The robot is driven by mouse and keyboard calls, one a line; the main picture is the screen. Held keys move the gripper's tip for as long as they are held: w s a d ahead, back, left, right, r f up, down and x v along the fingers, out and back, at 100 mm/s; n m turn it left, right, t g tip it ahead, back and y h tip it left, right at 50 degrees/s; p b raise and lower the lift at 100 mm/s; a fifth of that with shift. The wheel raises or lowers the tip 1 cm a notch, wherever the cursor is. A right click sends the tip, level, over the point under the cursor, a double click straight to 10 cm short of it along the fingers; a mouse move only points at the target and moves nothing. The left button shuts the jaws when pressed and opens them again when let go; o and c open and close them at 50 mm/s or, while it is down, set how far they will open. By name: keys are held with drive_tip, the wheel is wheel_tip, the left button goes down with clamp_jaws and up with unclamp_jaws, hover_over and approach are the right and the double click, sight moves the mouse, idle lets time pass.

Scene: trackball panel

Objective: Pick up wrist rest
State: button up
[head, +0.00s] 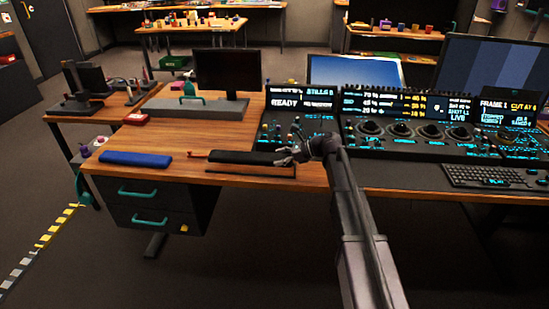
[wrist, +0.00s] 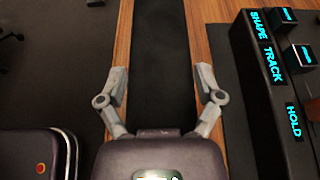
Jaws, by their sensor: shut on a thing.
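The wrist rest is a long black padded bar (head: 240,157) near the front edge of the wooden desk, left of the control panel. My gripper (head: 290,155) is at its right end in the head view. In the wrist view the black bar (wrist: 160,45) runs lengthwise between the two fingers of my gripper (wrist: 161,82), one finger at each long side. The gripper is shut on it. The bar's near end is hidden by the gripper body. I cannot tell whether the bar is clear of the desk.
A blue pad (head: 135,158) lies to the left on the desk (head: 190,170). The control panel (head: 405,138) stands close on the right, with a keyboard (head: 490,176) beyond. A monitor (head: 228,73) stands behind. Bare desk shows between the pad and monitor.

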drive_tip(key=s+a+r+p, duration=0.1)
drive_tip(key=s+a, duration=0.3)
drive_tip(key=s, duration=1.1)
drive_tip(key=shift+s+r, duration=0.2)
drive_tip(key=shift+s, duration=0.1)
drive_tip(key=shift+d, duration=0.15)
